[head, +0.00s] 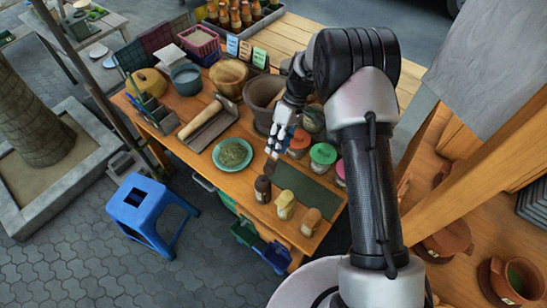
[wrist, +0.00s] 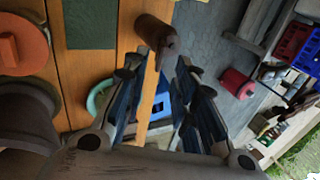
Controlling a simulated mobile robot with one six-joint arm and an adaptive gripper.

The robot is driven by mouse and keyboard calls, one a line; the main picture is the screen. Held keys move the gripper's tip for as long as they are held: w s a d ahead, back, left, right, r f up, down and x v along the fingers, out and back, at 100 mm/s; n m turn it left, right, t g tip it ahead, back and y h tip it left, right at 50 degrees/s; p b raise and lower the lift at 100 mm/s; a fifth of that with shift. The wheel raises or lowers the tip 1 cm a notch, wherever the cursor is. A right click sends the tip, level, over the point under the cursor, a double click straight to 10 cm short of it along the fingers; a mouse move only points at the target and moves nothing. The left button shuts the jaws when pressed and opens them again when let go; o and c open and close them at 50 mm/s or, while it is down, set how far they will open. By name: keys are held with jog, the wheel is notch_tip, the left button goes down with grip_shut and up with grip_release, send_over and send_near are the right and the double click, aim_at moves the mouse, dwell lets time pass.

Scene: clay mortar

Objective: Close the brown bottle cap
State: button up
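The dark brown bottle (head: 262,189) stands upright near the front edge of the wooden table, left of the dark green mat. In the wrist view the brown bottle (wrist: 153,30) shows at the top, just beyond the fingertips, with its narrower top toward me. I cannot tell whether its cap is open or closed. My gripper (head: 271,155) hangs above and slightly behind the bottle, pointing down. In the wrist view my gripper (wrist: 163,62) has its fingers spread with a gap between them, and nothing is held.
Two lighter bottles (head: 285,205) stand right of the brown one, by the green mat (head: 305,192). A teal plate of greens (head: 232,153) lies to the left. Jars with coloured lids (head: 323,154) and a clay mortar (head: 262,97) stand behind. A blue stool (head: 140,203) is on the floor.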

aim_at(270, 167)
jog(key=x, duration=0.5)
jog(key=shift+c, duration=0.6)
grip_shut()
